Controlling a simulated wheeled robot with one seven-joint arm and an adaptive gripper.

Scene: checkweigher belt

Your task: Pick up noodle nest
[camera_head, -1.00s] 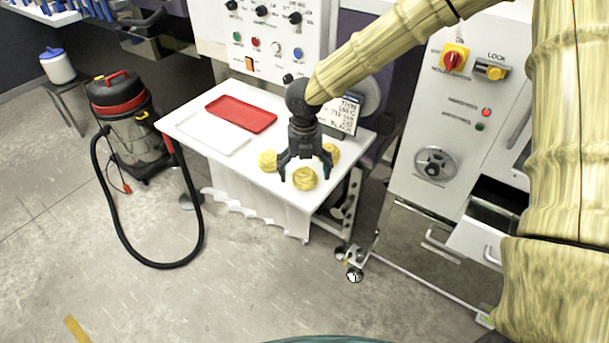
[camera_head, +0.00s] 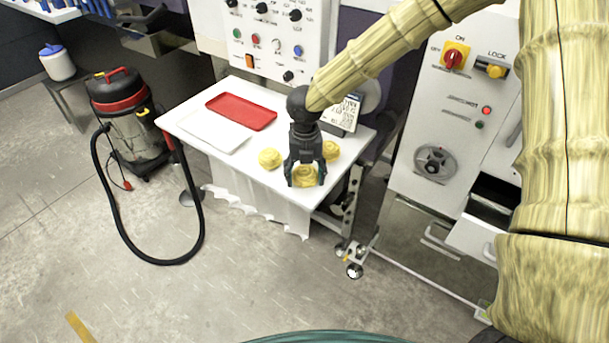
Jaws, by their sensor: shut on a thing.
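Several yellow noodle nests are on the white table. One noodle nest (camera_head: 305,176) is between the fingers of my gripper (camera_head: 305,180) near the table's front right edge. My gripper points down and is shut on this nest, with a finger on each side of it. Whether the nest touches the table cannot be told. A second nest (camera_head: 269,158) lies to the left of my gripper. A third nest (camera_head: 331,150) lies to the right and behind, close to the gripper.
A red tray (camera_head: 242,111) and a white tray (camera_head: 214,131) lie on the left part of the white table (camera_head: 262,185). A display with text (camera_head: 345,112) stands behind my gripper. A control panel (camera_head: 262,45) rises at the back.

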